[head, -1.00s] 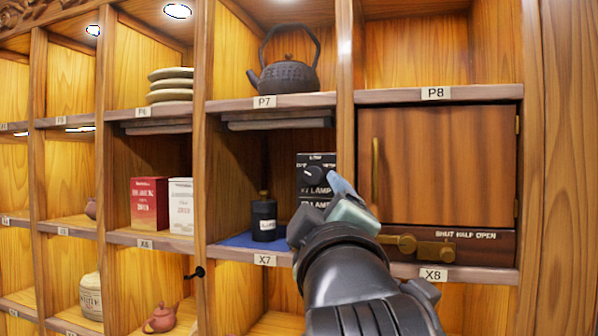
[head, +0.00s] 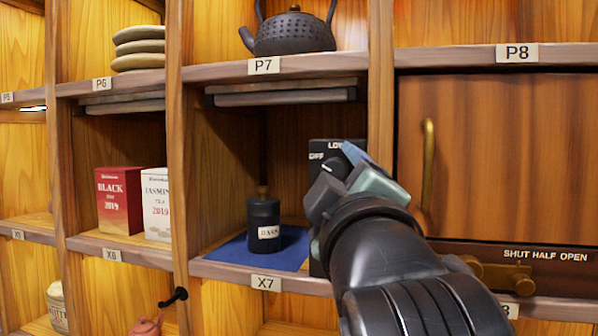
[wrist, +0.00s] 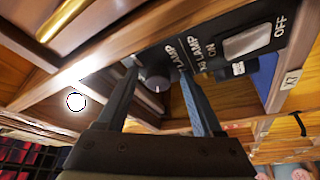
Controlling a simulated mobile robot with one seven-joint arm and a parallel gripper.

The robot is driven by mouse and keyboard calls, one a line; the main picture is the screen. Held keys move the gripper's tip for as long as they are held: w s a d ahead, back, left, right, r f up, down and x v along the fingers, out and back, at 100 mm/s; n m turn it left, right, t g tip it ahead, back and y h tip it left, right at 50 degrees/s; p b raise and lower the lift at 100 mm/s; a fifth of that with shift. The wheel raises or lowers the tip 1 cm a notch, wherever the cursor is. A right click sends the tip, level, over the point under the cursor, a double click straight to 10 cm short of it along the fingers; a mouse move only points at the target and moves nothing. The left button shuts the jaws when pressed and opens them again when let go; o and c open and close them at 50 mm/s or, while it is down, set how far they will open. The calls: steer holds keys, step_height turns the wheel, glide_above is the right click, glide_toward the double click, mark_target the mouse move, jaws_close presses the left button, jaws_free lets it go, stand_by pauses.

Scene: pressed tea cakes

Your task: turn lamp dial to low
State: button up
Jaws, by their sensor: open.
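The black lamp panel (head: 322,150) stands in compartment X7 against its right side, with "OFF" and "LOW" readable at its top. The dark round dial (head: 335,168) is partly hidden by my gripper (head: 354,170) in the head view. In the wrist view the dial (wrist: 153,82) shows between the two fingers of my gripper (wrist: 158,70), which are apart. A small pale mark shows on the dial. I cannot tell whether the fingers touch it, or which setting it points to. The panel (wrist: 212,68) also carries a grey rocker switch (wrist: 246,43) between "ON" and "OFF".
A dark labelled jar (head: 263,222) stands on a blue mat (head: 222,250) left of the panel. A wooden post (head: 380,90) and a closed cabinet door (head: 490,160) with a brass handle (head: 428,165) are to the right. A teapot (head: 294,33) sits above.

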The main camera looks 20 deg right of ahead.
steer(key=shift+s+r, duration=0.15)
steer(key=shift+s, duration=0.15)
jaws_close()
steer(key=shift+w+a+m+g+h+b, duration=0.1)
steer(key=shift+a+m+g+h+b, duration=0.1)
steer(key=shift+m+h+b, duration=1.85)
steer(key=shift+w+a+m+g+h+b, duration=0.15)
steer(key=shift+m+h+b, duration=0.6)
steer(key=shift+m, duration=2.6)
steer(key=shift+s+a+m+g+h+b, duration=0.1)
steer(key=shift+m+g+h+b, duration=0.15)
steer(key=shift+m+h+b, duration=1.8)
steer(key=shift+d+m+y+p, duration=0.1)
steer(key=shift+m+y+p, duration=0.25)
steer(key=shift+m+y, duration=0.5)
